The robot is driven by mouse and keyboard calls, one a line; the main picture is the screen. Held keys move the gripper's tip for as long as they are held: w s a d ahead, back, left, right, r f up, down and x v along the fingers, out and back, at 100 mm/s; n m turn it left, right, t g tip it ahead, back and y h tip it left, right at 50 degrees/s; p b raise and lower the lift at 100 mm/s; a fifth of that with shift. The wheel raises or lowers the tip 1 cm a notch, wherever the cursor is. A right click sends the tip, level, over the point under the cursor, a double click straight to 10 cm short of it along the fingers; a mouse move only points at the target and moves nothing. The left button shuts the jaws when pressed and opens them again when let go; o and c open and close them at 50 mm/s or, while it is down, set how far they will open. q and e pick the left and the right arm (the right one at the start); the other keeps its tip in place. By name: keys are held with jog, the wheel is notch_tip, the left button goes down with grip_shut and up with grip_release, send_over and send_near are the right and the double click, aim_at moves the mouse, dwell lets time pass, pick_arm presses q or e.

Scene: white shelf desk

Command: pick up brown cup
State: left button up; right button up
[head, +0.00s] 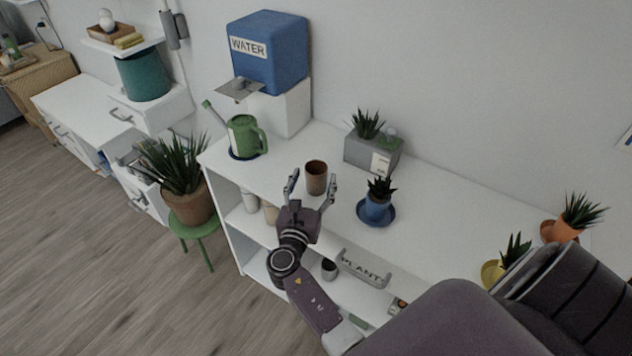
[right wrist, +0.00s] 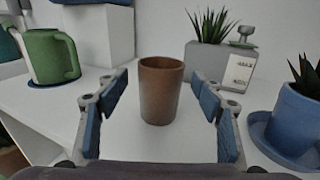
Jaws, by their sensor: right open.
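The brown cup (head: 316,177) stands upright on the top of the white shelf desk (head: 285,168). My right gripper (head: 312,184) is open, with its fingers on the near side of the cup, one toward each side. In the right wrist view the cup (right wrist: 160,90) is centred a little beyond the gap between the open fingers (right wrist: 158,112). Neither finger appears to touch it, and there is nothing in the gripper. My left gripper does not show in either view.
A blue potted plant on a saucer (head: 377,202) stands to the right of the cup. A grey planter (head: 372,154) stands behind. A green watering can (head: 243,136) and blue water dispenser (head: 269,52) are at left. A lower shelf holds a PLANTS tray (head: 362,268).

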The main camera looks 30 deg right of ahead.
jog(key=x, duration=0.2)
jog(key=shift+w+d+f, duration=0.15)
jog(key=shift+w+d, duration=0.15)
jog(key=shift+w, duration=0.05)
jog(key=shift+c, duration=0.3)
jog(key=c, duration=1.3)
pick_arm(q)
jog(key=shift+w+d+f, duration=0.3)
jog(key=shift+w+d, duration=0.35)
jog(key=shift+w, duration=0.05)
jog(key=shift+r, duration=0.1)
pick_arm(e)
jog(key=shift+r, duration=0.2)
